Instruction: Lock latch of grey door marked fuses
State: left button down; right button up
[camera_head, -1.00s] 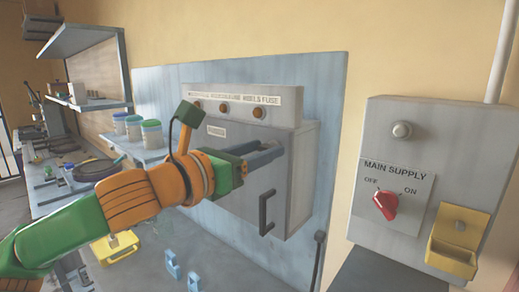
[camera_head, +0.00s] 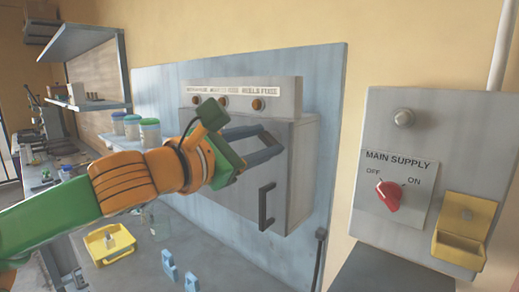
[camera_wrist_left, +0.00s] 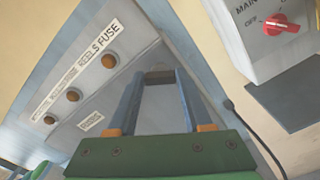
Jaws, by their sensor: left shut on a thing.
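The grey fuse box door (camera_head: 240,195) is closed on the box on the blue back panel. A dark handle (camera_head: 267,206) hangs at its lower right. A small label, blurred but seemingly reading FUSES, shows on the door in the left wrist view (camera_wrist_left: 90,122). My left gripper (camera_head: 275,140) is at the door's upper right edge. In the left wrist view its two fingers are shut on a small dark latch (camera_wrist_left: 160,76) at their tips. The fingers hide the latch in the head view, so I cannot tell its exact angle. My right gripper is not in view.
Several orange-brown round knobs (camera_head: 258,104) sit above the door. A main supply box with a red switch (camera_head: 389,195) and yellow holder (camera_head: 460,240) stands to the right. A yellow tray (camera_head: 108,245), blue pieces (camera_head: 169,265) and jars (camera_head: 149,132) lie left and below.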

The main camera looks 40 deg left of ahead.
pick_arm(q)
jog(key=m+b, duration=0.1)
jog(key=m, duration=0.1)
jog(key=m+b, duration=0.1)
jog(key=m, duration=0.2)
jog(key=shift+d+f+m, duration=0.1)
jog(key=shift+f+m, duration=0.1)
jog(key=shift+m, duration=0.1)
jog(key=m+b, duration=0.1)
jog(key=m, duration=0.2)
jog(key=shift+m, duration=1.5)
jog(key=shift+c, duration=1.6)
grip_release()
